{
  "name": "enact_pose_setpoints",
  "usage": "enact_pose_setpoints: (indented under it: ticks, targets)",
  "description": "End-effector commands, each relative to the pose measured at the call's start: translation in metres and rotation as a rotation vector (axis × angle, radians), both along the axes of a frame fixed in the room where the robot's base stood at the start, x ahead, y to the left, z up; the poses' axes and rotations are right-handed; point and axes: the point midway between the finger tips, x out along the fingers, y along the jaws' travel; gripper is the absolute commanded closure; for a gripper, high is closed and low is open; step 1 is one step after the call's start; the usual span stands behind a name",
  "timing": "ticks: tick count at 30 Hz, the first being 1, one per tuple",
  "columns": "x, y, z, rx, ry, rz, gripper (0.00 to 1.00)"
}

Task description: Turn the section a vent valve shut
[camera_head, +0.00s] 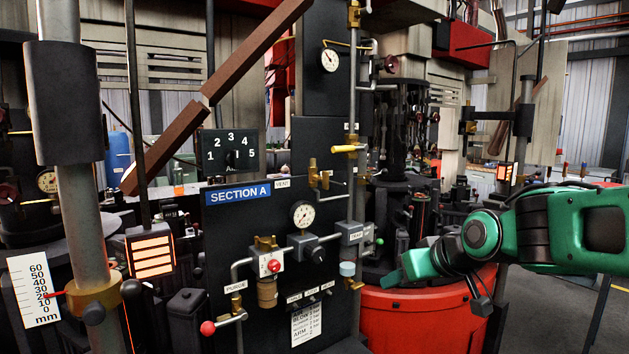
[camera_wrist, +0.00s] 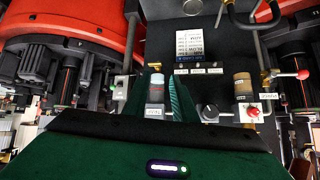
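The section A panel (camera_head: 238,222) is dark, with a blue sign. A small VENT label (camera_head: 282,184) sits right of the sign. A brass valve fitting (camera_head: 318,175) is just right of this label; its handle position is too small to tell. A yellow lever (camera_head: 348,149) lies horizontal above it, under a label I cannot read. I cannot tell for certain which is the vent valve. My gripper (camera_head: 394,276) is low and right of the panel, pointing left, in front of a red drum. In the wrist view my gripper (camera_wrist: 155,98) is open, with no object visibly gripped.
The panel carries a gauge (camera_head: 303,214), a regulator with a red knob (camera_head: 270,266) and a PURGE valve with a red-tipped lever (camera_head: 208,327). A green-knobbed valve (camera_head: 379,241) projects near my gripper. The red drum (camera_head: 425,310) stands below it. A vertical pipe runs up the panel's right edge.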

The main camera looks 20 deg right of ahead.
Motion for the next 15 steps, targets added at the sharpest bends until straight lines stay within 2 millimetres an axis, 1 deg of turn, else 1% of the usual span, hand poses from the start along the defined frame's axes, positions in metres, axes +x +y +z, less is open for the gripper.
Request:
enact_pose_setpoints:
  ticks: [1, 2, 3, 5, 6, 9, 12, 15]
  targets:
    - [0.021, 0.015, 0.026, -0.003, -0.110, 0.051, 0.75]
    - [0.032, 0.024, 0.042, -0.002, -0.177, 0.079, 0.75]
    - [0.044, 0.036, 0.064, 0.000, -0.262, 0.113, 0.75]
    - [0.057, 0.052, 0.095, 0.007, -0.380, 0.156, 0.75]
    - [0.064, 0.061, 0.114, 0.013, -0.449, 0.178, 0.75]
    - [0.072, 0.078, 0.152, 0.032, -0.587, 0.217, 0.75]
    - [0.074, 0.087, 0.178, 0.046, -0.675, 0.235, 0.75]
    - [0.076, 0.092, 0.190, 0.053, -0.716, 0.243, 0.75]
